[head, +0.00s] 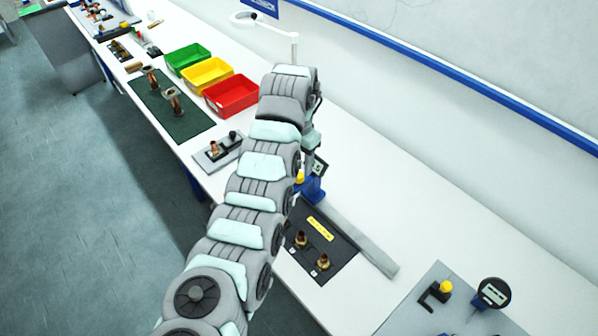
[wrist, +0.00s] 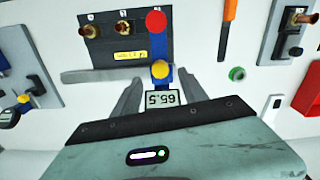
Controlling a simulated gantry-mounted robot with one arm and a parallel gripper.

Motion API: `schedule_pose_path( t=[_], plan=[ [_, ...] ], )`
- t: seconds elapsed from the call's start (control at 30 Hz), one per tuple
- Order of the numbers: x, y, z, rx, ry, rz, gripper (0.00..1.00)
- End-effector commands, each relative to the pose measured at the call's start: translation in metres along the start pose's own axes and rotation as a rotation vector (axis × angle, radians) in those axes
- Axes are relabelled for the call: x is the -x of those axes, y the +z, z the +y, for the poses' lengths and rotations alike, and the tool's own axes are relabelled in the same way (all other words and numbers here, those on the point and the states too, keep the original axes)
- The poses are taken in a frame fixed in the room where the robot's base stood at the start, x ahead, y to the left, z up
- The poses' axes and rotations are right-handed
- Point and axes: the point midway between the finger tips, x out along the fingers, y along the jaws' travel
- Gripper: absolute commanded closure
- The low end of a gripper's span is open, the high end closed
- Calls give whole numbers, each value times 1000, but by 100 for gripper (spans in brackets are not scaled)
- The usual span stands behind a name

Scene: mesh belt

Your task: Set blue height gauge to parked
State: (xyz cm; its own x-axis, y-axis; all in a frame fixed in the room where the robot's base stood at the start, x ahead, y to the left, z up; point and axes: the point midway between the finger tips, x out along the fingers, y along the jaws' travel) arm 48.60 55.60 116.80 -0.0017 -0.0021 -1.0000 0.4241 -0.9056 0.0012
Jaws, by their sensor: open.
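The blue height gauge (wrist: 158,45) lies ahead of my gripper (wrist: 162,78) in the wrist view. It has a red disc (wrist: 156,21) at its far end, a yellow knob (wrist: 160,70) and a display (wrist: 162,97) with upside-down digits like 65.5. My gripper is open, with one finger on either side of the knob and display; I cannot tell whether they touch. In the head view the gauge's blue body (head: 312,190) and yellow knob (head: 300,177) show just right of my arm, which hides part of it.
A dark board (head: 322,250) with copper fittings and a yellow label lies beside a grey bar (head: 362,240). A grey plate (head: 405,318) with a dial gauge (head: 493,293) is at lower right. Red (head: 231,94), yellow and green bins stand farther back.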

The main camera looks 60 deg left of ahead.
Motion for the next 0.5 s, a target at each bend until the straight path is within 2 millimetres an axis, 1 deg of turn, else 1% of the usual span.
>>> schedule_pose_path(
  t=[0.03, 0.1, 0.2, 0.33, 0.5],
  plan=[
    [-10, 2, 0, 1, 4, -6, 49],
    [-23, 0, 1, -1, 2, -1, 49],
    [-38, 0, 0, -1, 1, -3, 49],
    [-49, 0, 0, 0, -1, 1, 49],
    [-52, -1, 0, 0, -1, 3, 49]
  ],
)
